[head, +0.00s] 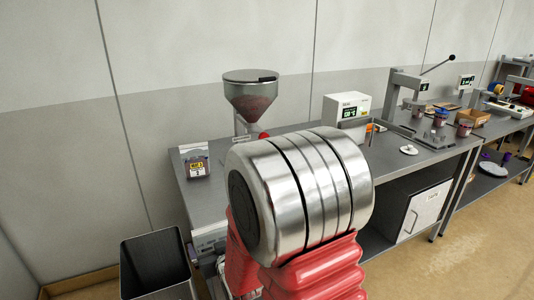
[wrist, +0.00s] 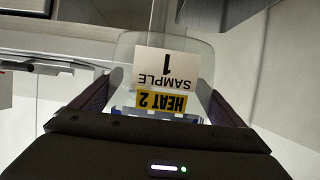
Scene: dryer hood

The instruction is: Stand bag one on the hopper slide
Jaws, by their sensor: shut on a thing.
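Bag one (wrist: 167,64) shows in the wrist view as a clear bag with a white "SAMPLE 1" label and a yellow "HEAT 2" label, upside down in the picture. My gripper (wrist: 158,100) is shut on it, with one dark finger on each side. In the head view my gripper and this bag are hidden behind my large silver arm joint. The hopper (head: 250,98) is a grey cone with a dark lid, standing on the bench behind the arm. A red knob (head: 263,135) shows low beside it. I cannot make out the slide clearly.
Another labelled bag (head: 195,160) stands on the bench's left end. A white display box (head: 347,110) stands right of the hopper, with a press (head: 403,95) and cups further right. An open dark bin (head: 157,265) stands below at the left.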

